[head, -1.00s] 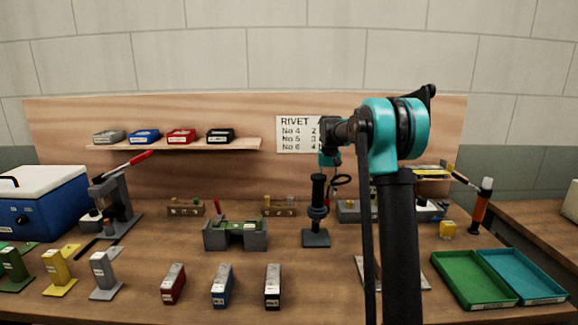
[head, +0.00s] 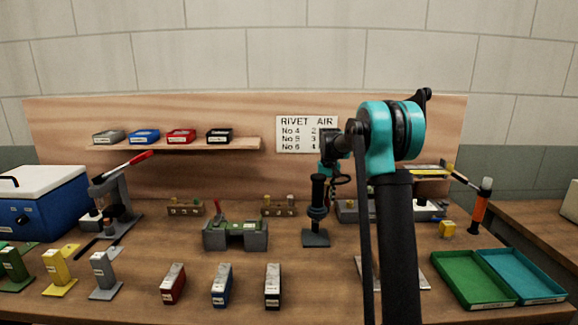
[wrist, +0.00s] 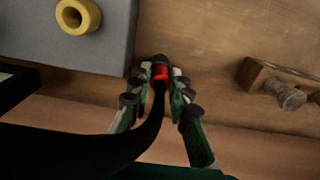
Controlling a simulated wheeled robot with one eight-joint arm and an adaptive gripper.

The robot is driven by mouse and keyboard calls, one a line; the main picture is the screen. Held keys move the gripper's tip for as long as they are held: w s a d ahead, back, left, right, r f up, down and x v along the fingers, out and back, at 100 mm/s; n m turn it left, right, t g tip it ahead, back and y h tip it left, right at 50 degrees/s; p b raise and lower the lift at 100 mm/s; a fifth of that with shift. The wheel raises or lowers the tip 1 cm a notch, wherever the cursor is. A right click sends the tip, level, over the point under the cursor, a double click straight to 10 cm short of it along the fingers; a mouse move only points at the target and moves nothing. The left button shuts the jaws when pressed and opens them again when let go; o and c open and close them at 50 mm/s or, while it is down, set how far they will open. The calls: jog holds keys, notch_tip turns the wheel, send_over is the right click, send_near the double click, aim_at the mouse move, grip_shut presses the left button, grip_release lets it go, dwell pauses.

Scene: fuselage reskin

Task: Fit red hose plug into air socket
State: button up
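The red hose plug (wrist: 160,72), on a black hose (wrist: 150,125), sits between the fingertips of my gripper (wrist: 161,80) in the wrist view. The fingers are closed in on both sides of it. A yellow ring-shaped socket with a dark centre (wrist: 77,17) stands on a grey box (wrist: 40,45), up and left of the plug and apart from it. I cannot tell for sure that this ring is the air socket. In the head view my gripper (head: 329,172) hangs over the bench by the grey box (head: 347,211); the plug is not clear there, and my arm covers part of the box.
A black post on a base (head: 316,238) stands close to my gripper. A wooden block with a metal knob (wrist: 283,88) lies to the right in the wrist view. Green (head: 440,268) and teal (head: 532,295) trays lie at right.

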jog(key=shift+r, duration=1.25)
grip_shut()
jog(key=shift+r, duration=1.45)
jog(key=s+d+r, duration=0.5)
jog(key=d+r, duration=0.1)
jog(key=d, duration=0.2)
jog(key=shift+r, duration=0.4)
jog(key=shift+f, duration=0.1)
jog(key=shift+f, duration=2.45)
